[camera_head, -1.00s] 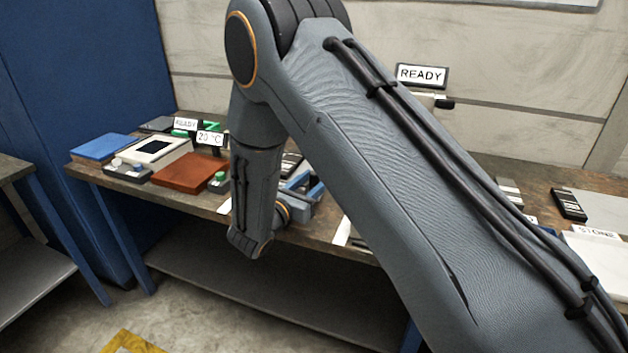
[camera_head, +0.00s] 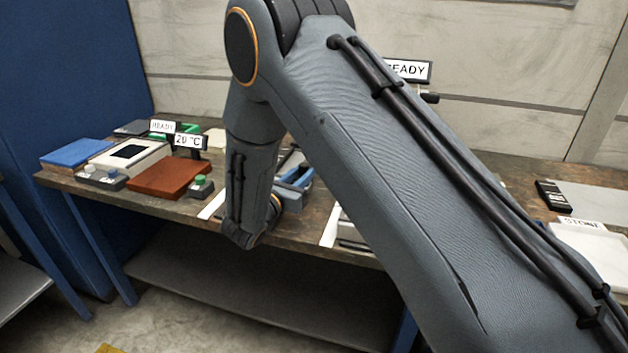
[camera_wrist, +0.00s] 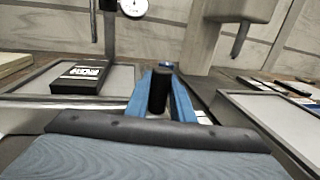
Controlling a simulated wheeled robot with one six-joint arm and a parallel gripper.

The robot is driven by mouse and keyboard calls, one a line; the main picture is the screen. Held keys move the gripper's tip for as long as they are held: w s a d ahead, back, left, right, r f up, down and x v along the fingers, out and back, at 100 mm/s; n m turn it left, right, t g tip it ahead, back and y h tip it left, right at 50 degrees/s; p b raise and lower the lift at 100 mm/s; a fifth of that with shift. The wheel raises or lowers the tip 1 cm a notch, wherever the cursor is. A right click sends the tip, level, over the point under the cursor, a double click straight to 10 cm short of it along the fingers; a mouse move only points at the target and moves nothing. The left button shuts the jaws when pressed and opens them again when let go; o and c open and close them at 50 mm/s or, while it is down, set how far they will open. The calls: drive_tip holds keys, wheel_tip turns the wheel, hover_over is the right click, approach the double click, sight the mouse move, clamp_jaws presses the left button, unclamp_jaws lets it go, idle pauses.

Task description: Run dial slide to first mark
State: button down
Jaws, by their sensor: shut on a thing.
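My gripper (camera_wrist: 160,78) has blue fingers and is shut on a black upright grip (camera_wrist: 158,98) in the middle of the wrist view. What the grip is joined to is hidden. A white round dial (camera_wrist: 133,7) with a dark pointer is cut off by the top edge of that view. Its marks are too small to read. In the head view the blue fingers of my gripper (camera_head: 296,174) show partly behind my arm, and the grip is hidden there.
A grey stand (camera_wrist: 215,45) rises just behind my gripper. A black labelled block (camera_wrist: 82,77) sits on a grey plate (camera_wrist: 30,100) at left; another framed plate (camera_wrist: 285,125) is at right. In the head view a brown block (camera_head: 170,179) and blue block (camera_head: 76,153) lie left.

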drive_tip(key=c, duration=1.5)
unclamp_jaws()
drive_tip(key=shift+c, duration=0.2)
drive_tip(key=shift+s, duration=0.1)
drive_tip(key=b+v, duration=0.1)
drive_tip(key=v, duration=0.6)
drive_tip(key=shift+s+a, duration=0.2)
drive_tip(key=shift+s, duration=0.15)
